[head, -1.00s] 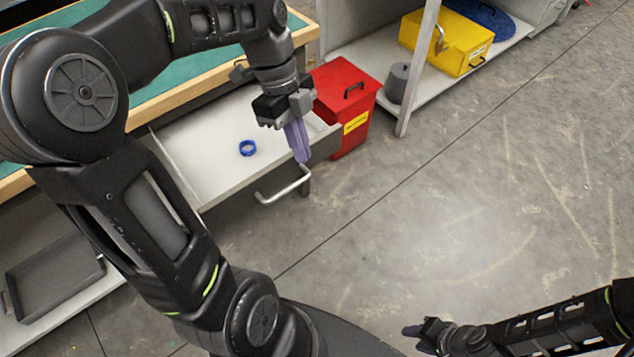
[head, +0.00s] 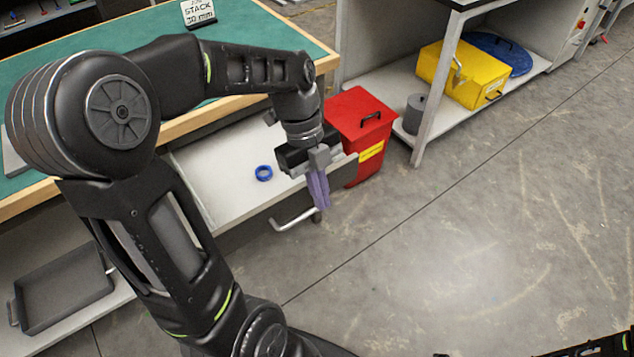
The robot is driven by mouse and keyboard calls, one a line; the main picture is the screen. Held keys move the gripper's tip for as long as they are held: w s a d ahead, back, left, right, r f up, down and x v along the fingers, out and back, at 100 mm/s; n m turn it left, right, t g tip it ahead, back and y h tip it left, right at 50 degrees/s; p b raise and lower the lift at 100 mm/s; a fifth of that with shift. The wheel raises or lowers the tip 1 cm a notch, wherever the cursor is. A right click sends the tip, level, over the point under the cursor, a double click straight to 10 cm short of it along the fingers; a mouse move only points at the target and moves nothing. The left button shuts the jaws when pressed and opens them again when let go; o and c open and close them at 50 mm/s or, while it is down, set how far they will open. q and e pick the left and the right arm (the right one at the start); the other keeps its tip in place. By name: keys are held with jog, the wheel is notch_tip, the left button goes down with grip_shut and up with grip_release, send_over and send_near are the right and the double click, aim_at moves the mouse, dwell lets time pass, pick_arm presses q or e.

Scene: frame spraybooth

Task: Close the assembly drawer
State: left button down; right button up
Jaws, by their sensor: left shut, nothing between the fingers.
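The assembly drawer (head: 220,190) stands open under the green-topped workbench, its pale inside showing. A blue ring (head: 264,173) lies in it. The bar handle (head: 292,220) is on the drawer's front, its right end partly behind my fingers. My left gripper (head: 319,192) is shut and empty, its purple fingers pointing down at the right part of the drawer front, by the handle's right end. I cannot tell if they touch it. Only a sliver of my right arm shows at the bottom right edge; its gripper is out of view.
A red bin (head: 360,115) stands just right of the drawer. A shelf with a yellow box (head: 462,75) and a grey canister (head: 414,114) is beyond it. A dark tray (head: 62,290) lies on the lower shelf at left. The floor at right is clear.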

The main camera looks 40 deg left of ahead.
aim_at(314, 207)
pick_arm(q)
notch_tip(314, 207, down, 6)
jog(key=a, duration=0.2)
jog(key=shift+w, duration=0.25)
jog(key=shift+f, duration=0.1)
